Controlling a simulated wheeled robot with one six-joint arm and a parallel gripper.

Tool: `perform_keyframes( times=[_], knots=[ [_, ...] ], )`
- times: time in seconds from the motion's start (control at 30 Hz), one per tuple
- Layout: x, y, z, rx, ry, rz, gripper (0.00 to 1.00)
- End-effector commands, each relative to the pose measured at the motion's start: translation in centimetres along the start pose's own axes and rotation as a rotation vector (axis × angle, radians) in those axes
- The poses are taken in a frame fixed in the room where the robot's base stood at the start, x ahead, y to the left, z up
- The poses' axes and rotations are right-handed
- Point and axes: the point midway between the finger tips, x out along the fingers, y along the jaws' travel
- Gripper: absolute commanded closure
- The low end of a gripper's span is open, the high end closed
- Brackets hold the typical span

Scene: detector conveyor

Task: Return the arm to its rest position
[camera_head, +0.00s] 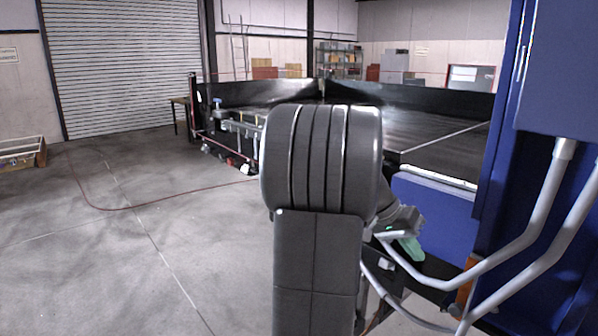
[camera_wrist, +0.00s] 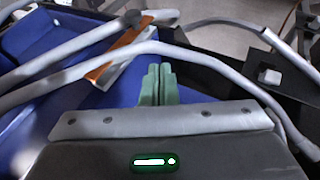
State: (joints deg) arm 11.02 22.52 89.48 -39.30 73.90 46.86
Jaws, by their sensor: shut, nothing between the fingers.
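My gripper (camera_wrist: 158,84) shows in the wrist view as two green fingers, closed together with nothing between them. In the head view, my grey arm stands upright in the middle of the picture. My gripper (camera_head: 410,247) shows low at its right side, close to grey pipes and a blue panel. The arm hides part of the space behind it.
Grey pipes (camera_head: 536,212) run from the blue cabinet (camera_head: 556,84) on the right; they also cross close beyond the fingers in the wrist view (camera_wrist: 112,66). A black conveyor (camera_head: 450,150) lies behind my arm. The concrete floor (camera_head: 130,240) at left is mostly clear, with a thin red hose.

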Motion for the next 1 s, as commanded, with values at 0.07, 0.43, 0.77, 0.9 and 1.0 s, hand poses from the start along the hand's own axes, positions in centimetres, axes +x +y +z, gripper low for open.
perform_keyframes(
  times=[0.07, 0.43, 0.77, 0.9, 1.0],
  knots=[
    [-1.2, 1.0, -0.5, 0.032, 0.000, -0.071, 1.00],
    [-3.1, 3.5, -1.4, 0.147, -0.006, -0.365, 1.00],
    [-4.1, 5.5, -1.8, 0.224, -0.009, -0.563, 1.00],
    [-4.3, 6.1, -1.8, 0.244, -0.010, -0.620, 1.00],
    [-4.3, 6.4, -1.9, 0.255, -0.011, -0.648, 1.00]
  ],
)
